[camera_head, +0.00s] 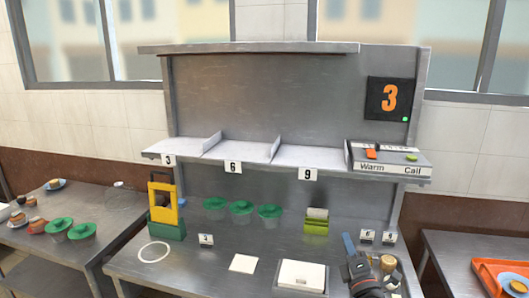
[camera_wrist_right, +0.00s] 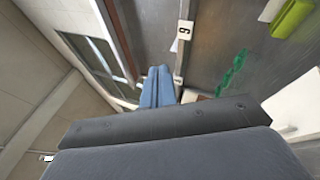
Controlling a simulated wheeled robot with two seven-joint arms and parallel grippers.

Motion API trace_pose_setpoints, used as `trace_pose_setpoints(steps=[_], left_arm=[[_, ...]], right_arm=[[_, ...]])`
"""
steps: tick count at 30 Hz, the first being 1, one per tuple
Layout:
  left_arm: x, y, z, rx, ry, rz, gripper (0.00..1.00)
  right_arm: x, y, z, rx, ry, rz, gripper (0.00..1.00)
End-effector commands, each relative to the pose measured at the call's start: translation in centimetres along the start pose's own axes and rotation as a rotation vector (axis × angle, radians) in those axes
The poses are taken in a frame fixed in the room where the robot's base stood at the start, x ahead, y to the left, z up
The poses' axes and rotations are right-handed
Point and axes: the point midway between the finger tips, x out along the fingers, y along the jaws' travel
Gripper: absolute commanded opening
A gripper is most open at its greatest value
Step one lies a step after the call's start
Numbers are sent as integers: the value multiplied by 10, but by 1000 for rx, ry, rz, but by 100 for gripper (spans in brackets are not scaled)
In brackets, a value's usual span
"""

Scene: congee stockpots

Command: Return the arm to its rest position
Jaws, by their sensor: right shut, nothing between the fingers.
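My right gripper (camera_head: 348,241) shows at the lower right of the head view, above the steel counter, with its dark wrist (camera_head: 368,277) at the picture's lower edge. Its blue fingers are together and hold nothing. In the right wrist view the blue fingers (camera_wrist_right: 157,84) also lie side by side, pointing away from the camera. My left gripper is not in view.
The steel counter (camera_head: 220,262) carries a yellow-green stand (camera_head: 167,228), green lids (camera_head: 241,208), a green card holder (camera_head: 316,224) and a white box (camera_head: 301,275). A shelf (camera_head: 245,150) with a Warm/Call panel (camera_head: 390,168) overhangs it. An orange tray (camera_head: 487,276) lies right.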

Motion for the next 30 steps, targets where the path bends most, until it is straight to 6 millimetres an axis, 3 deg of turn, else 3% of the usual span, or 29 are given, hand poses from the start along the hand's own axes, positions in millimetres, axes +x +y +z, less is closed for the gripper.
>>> trace_pose_setpoints(steps=[8,15,21,30], left_arm=[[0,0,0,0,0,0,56],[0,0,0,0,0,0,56],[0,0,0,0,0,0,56],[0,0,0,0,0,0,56]], right_arm=[[-98,-84,-4,534,-261,-410,0],[-212,-141,-31,922,-525,-786,0],[-304,-159,-61,1148,-738,-1065,0],[-382,-156,-88,1290,-924,-1301,0]])
